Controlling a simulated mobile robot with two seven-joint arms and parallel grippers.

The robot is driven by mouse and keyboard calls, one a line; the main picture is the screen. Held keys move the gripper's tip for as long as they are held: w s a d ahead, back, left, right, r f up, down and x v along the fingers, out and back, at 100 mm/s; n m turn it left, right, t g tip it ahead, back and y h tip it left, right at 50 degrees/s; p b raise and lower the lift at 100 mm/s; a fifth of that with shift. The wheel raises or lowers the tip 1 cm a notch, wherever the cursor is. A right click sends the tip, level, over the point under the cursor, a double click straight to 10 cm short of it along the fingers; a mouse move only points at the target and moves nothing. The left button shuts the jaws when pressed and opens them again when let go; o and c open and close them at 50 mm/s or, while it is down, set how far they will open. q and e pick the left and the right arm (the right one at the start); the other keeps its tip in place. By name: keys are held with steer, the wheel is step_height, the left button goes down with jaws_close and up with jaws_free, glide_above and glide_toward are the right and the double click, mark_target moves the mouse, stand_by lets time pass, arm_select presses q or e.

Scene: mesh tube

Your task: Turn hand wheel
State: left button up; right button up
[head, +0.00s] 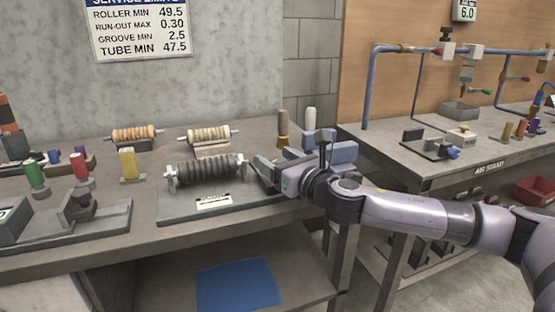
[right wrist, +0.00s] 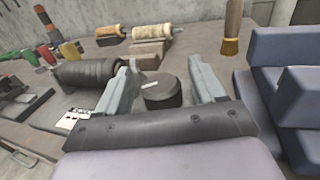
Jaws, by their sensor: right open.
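A dark ribbed roller (head: 208,170) lies across a fixture (head: 215,208) with two end supports on the left bench; the roller also shows in the right wrist view (right wrist: 88,74). My right gripper (head: 272,168) is at the fixture's right end. In the right wrist view my right gripper (right wrist: 162,72) is open. A short dark round knob (right wrist: 162,94), which looks like the hand wheel, sits between its two fingers with gaps beside it. In the head view my gripper hides this knob. My left gripper is not in view.
Two pale rollers on stands (head: 134,134) (head: 210,138) lie behind the fixture. A brush with a brown handle (right wrist: 232,28) stands close by my gripper. Coloured bottles (head: 128,164) stand at left. A second bench (head: 440,170) with blue pipes is at right, across a gap.

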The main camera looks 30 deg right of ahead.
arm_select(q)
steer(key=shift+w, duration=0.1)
